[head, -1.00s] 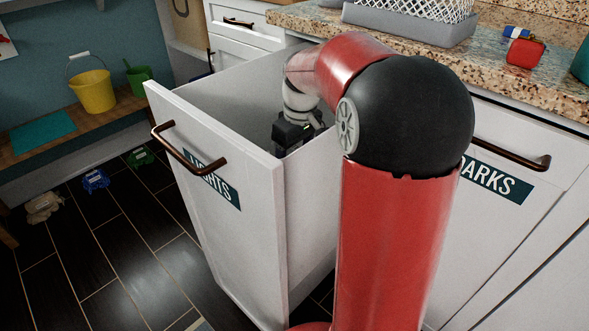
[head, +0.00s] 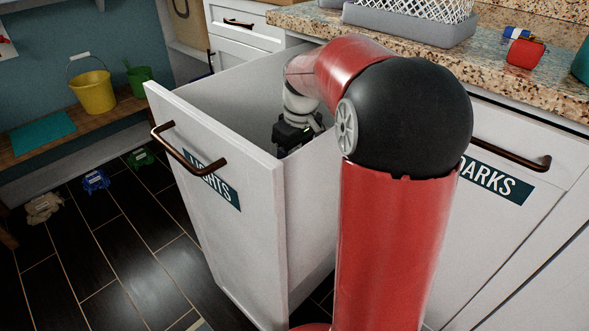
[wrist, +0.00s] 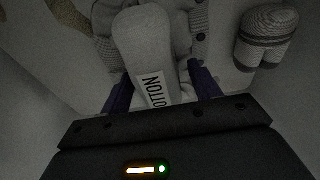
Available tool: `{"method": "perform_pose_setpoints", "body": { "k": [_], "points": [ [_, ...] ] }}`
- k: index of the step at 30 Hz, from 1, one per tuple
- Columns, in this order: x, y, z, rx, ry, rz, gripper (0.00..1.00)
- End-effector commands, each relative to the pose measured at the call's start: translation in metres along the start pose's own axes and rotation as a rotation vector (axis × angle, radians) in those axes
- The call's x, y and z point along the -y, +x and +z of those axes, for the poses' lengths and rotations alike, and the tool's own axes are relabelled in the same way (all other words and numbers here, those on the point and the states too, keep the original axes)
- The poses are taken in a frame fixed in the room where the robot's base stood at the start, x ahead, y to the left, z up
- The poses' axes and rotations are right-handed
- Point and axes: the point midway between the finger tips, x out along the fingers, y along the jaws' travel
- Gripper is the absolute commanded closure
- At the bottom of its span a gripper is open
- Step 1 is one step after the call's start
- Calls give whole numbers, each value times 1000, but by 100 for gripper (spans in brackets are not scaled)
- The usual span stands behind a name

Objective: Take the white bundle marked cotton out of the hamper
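The white bundle (wrist: 146,42) lies inside the hamper, seen in the wrist view. It is long with a rounded end, and its white label shows part of the word cotton in dark letters. My gripper (wrist: 160,75) is down in the hamper with its dark fingers spread wide, one on each side of the labelled part. I see no clear grip on it; whether either finger touches it is hard to tell. In the head view my gripper (head: 297,138) is inside the pulled-out hamper marked LIGHTS (head: 230,240), and the bundle is hidden by its front and my arm.
Around the bundle lie grey knitted cloth (wrist: 199,18), a striped rolled bundle (wrist: 267,36) and a tan cloth (wrist: 66,18). The hamper walls stand close around my gripper. A granite counter (head: 300,18) and the DARKS front (head: 480,215) are at right.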

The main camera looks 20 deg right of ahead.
Motion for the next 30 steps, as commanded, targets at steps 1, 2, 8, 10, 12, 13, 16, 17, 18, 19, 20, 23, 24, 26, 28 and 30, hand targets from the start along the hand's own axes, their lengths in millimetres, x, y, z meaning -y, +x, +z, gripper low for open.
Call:
{"method": "perform_pose_setpoints", "body": {
  "k": [1,2,8,10,12,13,16,17,18,19,20,23,24,26,28,30],
  "points": [
    [0,0,0,0,0,0,45],
    [0,0,0,0,0,0,49],
    [0,0,0,0,0,0,75],
    [0,0,0,0,0,0,84],
    [0,0,0,0,0,0,93],
    [0,0,0,0,0,0,97],
    [0,0,0,0,0,0,97],
    [0,0,0,0,0,0,97],
    [0,0,0,0,0,0,97],
    [0,0,0,0,0,0,97],
    [0,-1,0,-1,0,0,97],
    [0,-4,-1,-1,0,1,97],
    [0,-7,-1,-1,0,1,97],
    [0,-12,-2,-2,0,2,97],
    [0,-21,-3,-2,0,2,97],
    [0,-35,-5,-4,0,3,97]
  ]
}}
